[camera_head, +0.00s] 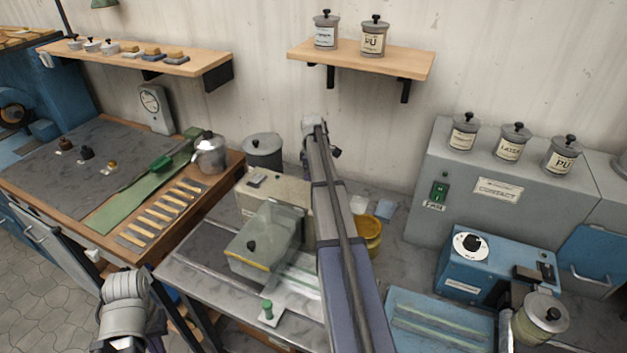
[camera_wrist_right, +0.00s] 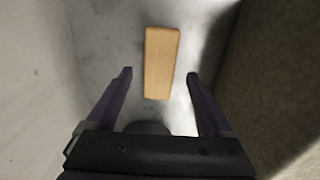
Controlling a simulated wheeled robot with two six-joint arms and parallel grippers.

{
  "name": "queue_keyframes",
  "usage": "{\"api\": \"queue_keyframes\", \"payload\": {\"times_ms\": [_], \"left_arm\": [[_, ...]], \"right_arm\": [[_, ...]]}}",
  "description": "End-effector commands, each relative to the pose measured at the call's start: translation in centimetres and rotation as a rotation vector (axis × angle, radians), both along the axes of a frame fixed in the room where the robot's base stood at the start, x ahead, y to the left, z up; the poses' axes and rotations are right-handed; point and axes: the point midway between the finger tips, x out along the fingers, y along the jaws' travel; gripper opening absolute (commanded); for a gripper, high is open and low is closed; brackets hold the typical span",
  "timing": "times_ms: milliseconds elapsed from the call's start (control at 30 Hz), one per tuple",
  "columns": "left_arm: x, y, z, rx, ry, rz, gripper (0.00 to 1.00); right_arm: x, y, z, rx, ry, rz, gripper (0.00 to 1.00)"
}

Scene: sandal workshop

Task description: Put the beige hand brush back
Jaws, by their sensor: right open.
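A plain beige wooden block, which looks like the back of the beige hand brush (camera_wrist_right: 162,50), lies on a pale grey surface in the right wrist view. My right gripper (camera_wrist_right: 160,74) is open, with one finger on each side of the near part of the block and clear space beside both. I cannot tell whether the fingers are level with it. In the head view my right arm reaches up the middle towards the wall and hides its gripper and the block. My left gripper (camera_head: 122,343) is low at the left, its fingers not clearly visible.
A wall shelf (camera_head: 205,65) at upper left holds several small white items and brush-like blocks with wooden tops. Walls stand close on both sides of my right gripper. A grey machine (camera_head: 440,205), a lidded grey pot (camera_head: 262,150) and a yellow jar (camera_head: 369,236) flank my right arm.

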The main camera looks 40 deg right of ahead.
Motion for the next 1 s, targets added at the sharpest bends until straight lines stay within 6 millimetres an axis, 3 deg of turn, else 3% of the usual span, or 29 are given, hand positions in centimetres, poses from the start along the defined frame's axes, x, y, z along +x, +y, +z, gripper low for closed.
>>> {"api": "queue_keyframes", "payload": {"times_ms": [33, 400, 1000], "left_arm": [[0.0, 0.0, 1.6, 0.000, 0.000, 0.000, 0.00], [0.0, 0.0, 6.7, 0.000, 0.000, 0.000, 0.00], [0.0, 0.0, 7.4, -0.001, 0.000, 0.001, 0.00]], "right_arm": [[0.0, 0.0, 1.6, 0.000, 0.000, 0.000, 0.86], [-0.1, 0.2, 6.7, 0.000, 0.000, 0.000, 0.86], [-0.1, 0.2, 7.4, 0.000, 0.000, 0.000, 0.86]]}}
